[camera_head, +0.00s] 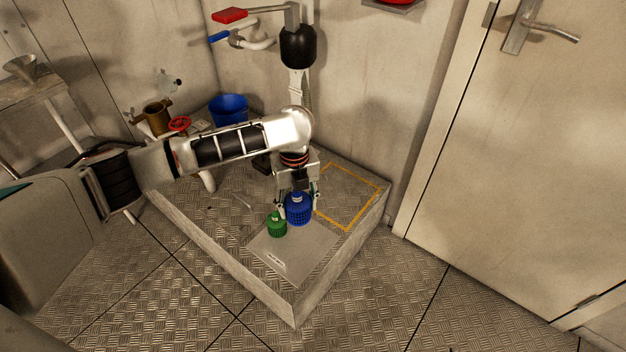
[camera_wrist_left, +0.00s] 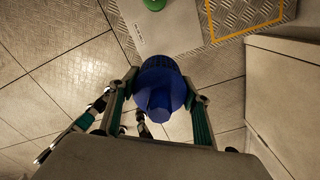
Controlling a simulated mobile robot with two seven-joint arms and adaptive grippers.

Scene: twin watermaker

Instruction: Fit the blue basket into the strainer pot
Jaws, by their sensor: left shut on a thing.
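The blue basket (camera_head: 298,210) has a round mesh body and a knob on top. My left gripper (camera_head: 297,199) is shut on it from above, and the basket also shows between the fingers in the left wrist view (camera_wrist_left: 160,88). A green basket (camera_head: 276,227) stands close beside it on a pale plate (camera_head: 290,258). I cannot tell for sure whether the blue basket is clear of the plate. A brass-coloured open pot (camera_head: 157,118) at the back left looks like the strainer pot; its inside is hidden. My right gripper is not in view.
A red handwheel (camera_head: 180,124) and a blue bucket (camera_head: 229,108) stand behind my left arm. A yellow-outlined area (camera_head: 347,222) on the raised platform is empty. The platform has a raised edge (camera_head: 240,268). A door (camera_head: 515,150) is at the right.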

